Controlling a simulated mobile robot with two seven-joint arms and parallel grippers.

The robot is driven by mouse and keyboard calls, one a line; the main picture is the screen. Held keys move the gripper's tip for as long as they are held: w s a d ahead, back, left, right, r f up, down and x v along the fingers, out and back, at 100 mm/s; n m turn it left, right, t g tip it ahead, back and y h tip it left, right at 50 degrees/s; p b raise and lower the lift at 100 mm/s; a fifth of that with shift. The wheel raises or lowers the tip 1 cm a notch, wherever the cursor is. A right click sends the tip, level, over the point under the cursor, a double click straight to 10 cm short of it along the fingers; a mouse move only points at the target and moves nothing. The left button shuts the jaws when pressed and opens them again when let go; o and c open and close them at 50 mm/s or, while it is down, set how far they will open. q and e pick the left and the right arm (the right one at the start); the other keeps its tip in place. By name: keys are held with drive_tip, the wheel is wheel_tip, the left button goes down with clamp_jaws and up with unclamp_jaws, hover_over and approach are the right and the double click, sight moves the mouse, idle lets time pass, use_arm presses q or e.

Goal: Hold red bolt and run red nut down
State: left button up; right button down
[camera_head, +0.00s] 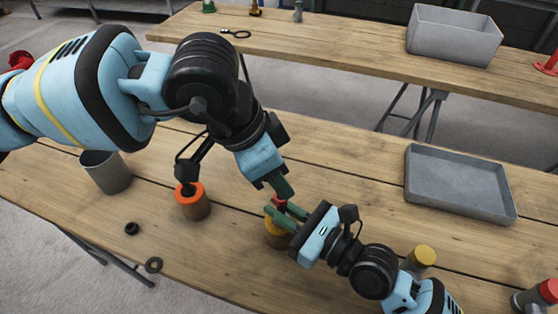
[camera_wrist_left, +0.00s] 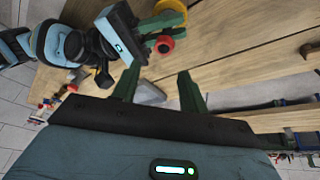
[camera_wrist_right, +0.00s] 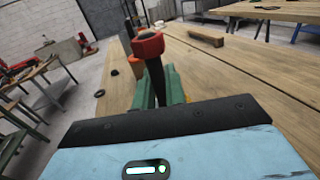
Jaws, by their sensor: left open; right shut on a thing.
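A red hex piece (camera_wrist_right: 147,45) sits at the top of a dark bolt shank (camera_wrist_right: 155,84) in the right wrist view. I cannot tell whether it is the nut or the bolt's head. In the head view the red piece (camera_head: 280,202) stands above a yellow-topped block (camera_head: 277,237). My right gripper (camera_head: 283,214) is shut on the shank below the red piece. My left gripper (camera_head: 284,189) is open, above and close to the red piece. In the left wrist view nothing lies between its fingers (camera_wrist_left: 158,80), and the red piece (camera_wrist_left: 165,44) is beyond them.
An orange-topped block (camera_head: 192,205) and a grey cup (camera_head: 107,174) stand left. A dark nut (camera_head: 131,228) and a dark ring (camera_head: 153,265) lie near the front edge. A grey tray (camera_head: 460,187) is at right.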

use_arm(q)
drive_tip(key=n, duration=0.6)
drive_tip(key=shift+w+d+r+y, duration=0.15)
drive_tip(key=shift+y, duration=0.15)
drive_tip(key=n, duration=0.4)
drive_tip(key=shift+w+r+n+y, duration=0.1)
drive_tip(key=shift+n+y, duration=0.2)
drive_tip(key=shift+n, duration=0.1)
drive_tip(key=n, duration=0.4)
drive_tip(key=shift+d+r+n, duration=0.1)
drive_tip(key=shift+r+n, duration=0.05)
drive_tip(key=shift+n, duration=0.25)
drive_tip(key=n+y, duration=0.1)
drive_tip(key=n, duration=0.3)
drive_tip(key=shift+r+n+g, duration=0.15)
drive_tip(key=shift+n+g, duration=0.15)
drive_tip(key=shift+n, duration=0.1)
drive_tip(key=n, duration=0.6)
drive_tip(key=shift+d+r, duration=0.1)
drive_tip(key=shift+r, duration=0.15)
drive_tip(key=n, duration=0.4)
drive_tip(key=shift+r+n+y, duration=0.2)
drive_tip(key=shift+n+y, duration=0.2)
drive_tip(key=n, duration=0.4)
drive_tip(key=shift+d+r+n+y, duration=0.1)
drive_tip(key=shift+r+n+y, duration=0.1)
drive_tip(key=shift+n+y, duration=0.15)
drive_tip(key=n, duration=0.5)
drive_tip(key=shift+r+n+g+y, duration=0.25)
drive_tip(key=shift+g, duration=0.05)
